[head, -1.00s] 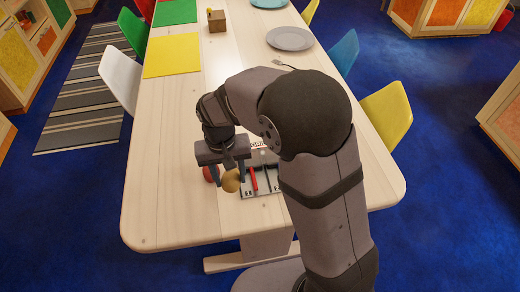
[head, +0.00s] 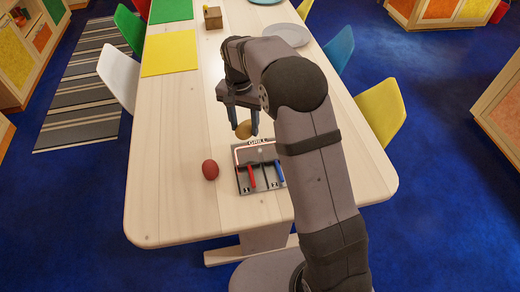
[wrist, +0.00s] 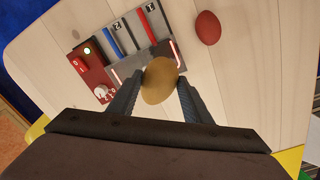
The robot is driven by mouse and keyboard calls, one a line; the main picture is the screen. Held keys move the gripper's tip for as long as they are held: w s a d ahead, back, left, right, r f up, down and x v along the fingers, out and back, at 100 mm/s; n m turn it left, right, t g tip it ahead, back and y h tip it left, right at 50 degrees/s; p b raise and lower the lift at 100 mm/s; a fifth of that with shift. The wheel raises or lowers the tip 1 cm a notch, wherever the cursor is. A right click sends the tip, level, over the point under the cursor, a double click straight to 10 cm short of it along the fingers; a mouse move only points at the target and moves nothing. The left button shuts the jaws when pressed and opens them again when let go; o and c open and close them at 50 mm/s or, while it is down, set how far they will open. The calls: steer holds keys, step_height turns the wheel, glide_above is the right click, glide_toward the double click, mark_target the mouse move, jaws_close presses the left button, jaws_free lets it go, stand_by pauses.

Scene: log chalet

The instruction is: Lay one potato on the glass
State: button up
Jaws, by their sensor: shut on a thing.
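My gripper (head: 243,127) is shut on a yellow-brown potato (head: 243,130), held above the table just beyond the far edge of a grill device (head: 262,188). In the wrist view the potato (wrist: 160,82) sits between both fingers and covers part of the device's edge. The device bears the word GRILL, a red and a blue lever, and a framed panel (head: 256,154) at its far end, which may be the glass. A dark red potato-like thing (head: 210,170) lies on the table left of the device; the wrist view shows it too (wrist: 208,28).
Yellow (head: 170,54) and green mats, a small wooden box (head: 213,17) and grey plates (head: 286,35) lie farther back. The wrist view shows a red control box (wrist: 92,70) with a knob and lit switch.

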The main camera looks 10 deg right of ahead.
mark_target(247, 152)
steer(key=shift+f+p, duration=1.25)
steer(key=shift+f, duration=3.75)
steer(key=shift+f, duration=0.1)
steer(key=shift+f, duration=0.1)
steer(key=o, duration=1.1)
steer(key=r+b, duration=0.1)
steer(key=r, duration=0.5)
steer(key=r+b, duration=0.2)
steer(key=r, duration=0.4)
steer(key=shift+w+a+r, duration=0.1)
steer(key=shift+a+r, duration=0.1)
steer(key=shift+r, duration=0.05)
